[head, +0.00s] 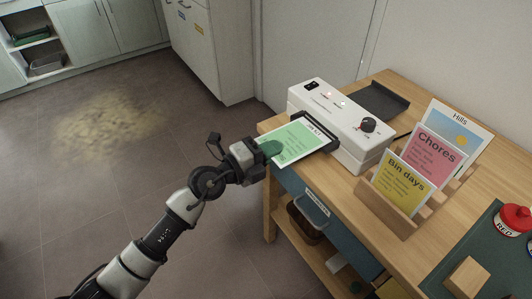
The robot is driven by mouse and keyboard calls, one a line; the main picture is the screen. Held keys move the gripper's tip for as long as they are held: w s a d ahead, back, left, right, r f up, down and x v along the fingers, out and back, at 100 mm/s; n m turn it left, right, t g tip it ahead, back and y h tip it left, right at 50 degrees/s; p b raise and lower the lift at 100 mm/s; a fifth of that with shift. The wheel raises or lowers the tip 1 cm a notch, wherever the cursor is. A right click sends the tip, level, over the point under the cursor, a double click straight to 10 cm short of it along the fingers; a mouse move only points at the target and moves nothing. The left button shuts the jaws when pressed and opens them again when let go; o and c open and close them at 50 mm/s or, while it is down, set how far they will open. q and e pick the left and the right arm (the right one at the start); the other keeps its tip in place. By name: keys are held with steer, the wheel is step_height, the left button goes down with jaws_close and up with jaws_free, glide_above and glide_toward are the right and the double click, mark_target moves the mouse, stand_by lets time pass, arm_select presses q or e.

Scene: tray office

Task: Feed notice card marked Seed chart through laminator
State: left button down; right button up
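A green card (297,144) lies flat at the near left side of the white laminator (340,125). Its far edge is at the black infeed of the laminator; whether it has entered the slot is hard to see. The card's heading is too small to read surely. My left gripper (271,149) is at the card's left edge and appears shut on it, with a finger over the card. The laminator has a dark knob, a switch and small red and green lights. My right gripper is out of view.
A wooden rack (397,212) holds cards reading Hills (462,133), Chores (437,150) and Bin days (402,186). A black tray (383,100) sits behind the laminator. A green mat (478,250) with a red-topped item (514,219) and a wooden block (467,277) lies at right.

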mark_target(293, 140)
arm_select(q)
steer(key=shift+w+d, duration=0.3)
steer(key=shift+d, duration=0.05)
steer(key=shift+w+d, duration=0.15)
steer(key=shift+d, duration=0.1)
steer(key=shift+x, duration=0.95)
steer(key=shift+p+x, duration=0.3)
steer(key=shift+x, duration=0.95)
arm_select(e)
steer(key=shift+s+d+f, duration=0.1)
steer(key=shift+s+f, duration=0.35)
arm_select(q)
steer(key=shift+f, duration=0.1)
